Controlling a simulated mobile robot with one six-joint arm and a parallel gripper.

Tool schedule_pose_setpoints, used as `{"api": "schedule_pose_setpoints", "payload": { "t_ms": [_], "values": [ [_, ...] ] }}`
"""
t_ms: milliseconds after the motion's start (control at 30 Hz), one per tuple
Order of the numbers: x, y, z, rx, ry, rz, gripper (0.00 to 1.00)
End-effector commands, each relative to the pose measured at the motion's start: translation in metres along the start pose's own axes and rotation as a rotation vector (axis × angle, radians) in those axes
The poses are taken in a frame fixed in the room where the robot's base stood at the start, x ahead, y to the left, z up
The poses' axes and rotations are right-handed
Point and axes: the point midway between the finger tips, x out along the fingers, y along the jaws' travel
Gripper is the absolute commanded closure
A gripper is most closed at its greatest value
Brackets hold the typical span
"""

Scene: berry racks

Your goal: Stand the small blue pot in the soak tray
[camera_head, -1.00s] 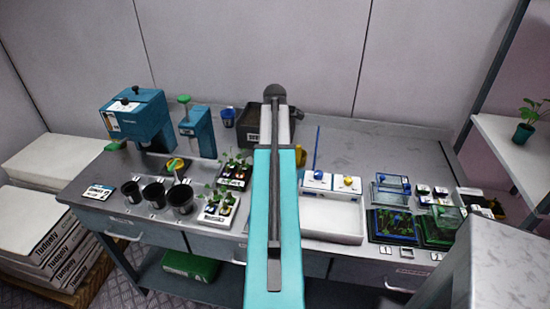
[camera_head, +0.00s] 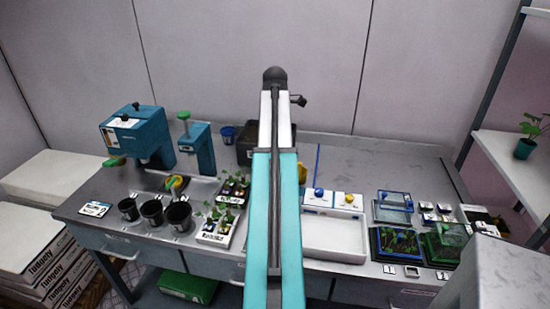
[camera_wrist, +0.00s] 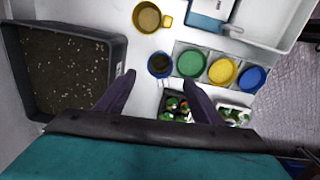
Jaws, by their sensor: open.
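A small round pot with a blue rim and dark contents (camera_wrist: 160,65) stands upright on the pale bench in the wrist view. My gripper (camera_wrist: 158,79) is open, with its two dark fingers pointing toward this pot. The pot shows in the gap between the fingertips, and nothing is held; the height above it is hard to judge. In the head view my arm hides this spot and my gripper. The white soak tray (camera_head: 335,236) lies right of my arm in the head view, and its corner shows at upper right in the wrist view (camera_wrist: 277,27).
A dark bin of soil (camera_wrist: 62,75) stands left of the pot. A yellow mug (camera_wrist: 147,17) is above it in the picture. Green (camera_wrist: 191,64), yellow (camera_wrist: 223,71) and blue (camera_wrist: 252,79) round pieces sit close on its right. Seedling trays (camera_head: 217,226) stand left of my arm.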

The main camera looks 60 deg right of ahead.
Motion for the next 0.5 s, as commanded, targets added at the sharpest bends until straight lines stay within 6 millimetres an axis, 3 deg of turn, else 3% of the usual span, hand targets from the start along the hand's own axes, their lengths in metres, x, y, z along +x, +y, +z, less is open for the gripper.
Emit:
{"api": "schedule_pose_setpoints", "payload": {
  "t_ms": [500],
  "values": [
    [-0.0089, -0.0002, -0.0001, 0.0, 0.0, 0.0, 0.39]
  ]
}}
